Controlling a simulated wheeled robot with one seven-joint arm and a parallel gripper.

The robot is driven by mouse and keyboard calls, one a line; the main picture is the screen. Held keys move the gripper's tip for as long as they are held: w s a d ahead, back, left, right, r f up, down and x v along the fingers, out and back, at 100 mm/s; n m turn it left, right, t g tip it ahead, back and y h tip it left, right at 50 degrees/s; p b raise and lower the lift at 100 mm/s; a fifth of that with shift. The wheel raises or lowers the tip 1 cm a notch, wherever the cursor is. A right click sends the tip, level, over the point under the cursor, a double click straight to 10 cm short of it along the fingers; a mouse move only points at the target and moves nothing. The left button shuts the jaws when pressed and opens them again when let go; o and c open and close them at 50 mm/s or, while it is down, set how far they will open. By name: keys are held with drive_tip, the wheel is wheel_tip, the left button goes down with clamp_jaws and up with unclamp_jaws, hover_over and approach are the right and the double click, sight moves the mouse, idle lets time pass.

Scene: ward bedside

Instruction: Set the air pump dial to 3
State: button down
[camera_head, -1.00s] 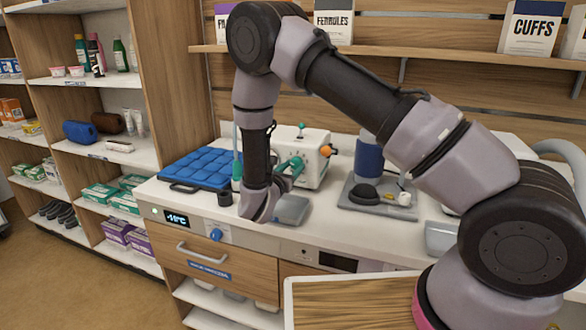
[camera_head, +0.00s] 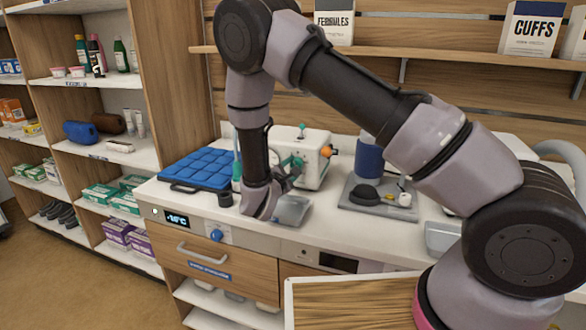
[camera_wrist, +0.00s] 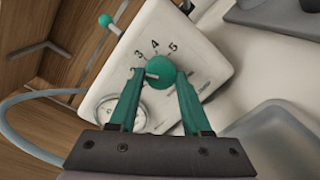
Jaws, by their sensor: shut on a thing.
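The air pump (camera_head: 317,152) is a white box at the back of the counter. In the wrist view its slanted face (camera_wrist: 205,62) carries a round teal dial (camera_wrist: 161,71) with the printed numbers 3, 4 and 5 above it. The dial's pale pointer line is turned to the left in the picture, below the 3; any number there is hidden by a finger. My gripper (camera_wrist: 159,90) has its two teal fingers closed on either side of the dial. In the head view my gripper (camera_head: 291,172) is at the pump's front, and the dial is mostly hidden.
A gauge (camera_wrist: 134,112) sits beside the dial, close to the left finger. A teal-tipped lever (camera_wrist: 105,20) and an orange knob (camera_head: 326,151) stick out of the pump. A blue padded mat (camera_head: 197,168) lies left, and a grey tray (camera_head: 292,210) in front.

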drive_tip(key=shift+m, duration=2)
drive_tip(key=shift+c, duration=1.8)
unclamp_jaws()
drive_tip(key=v, duration=1)
drive_tip(key=shift+s, duration=0.45)
drive_tip(key=shift+a, duration=0.1)
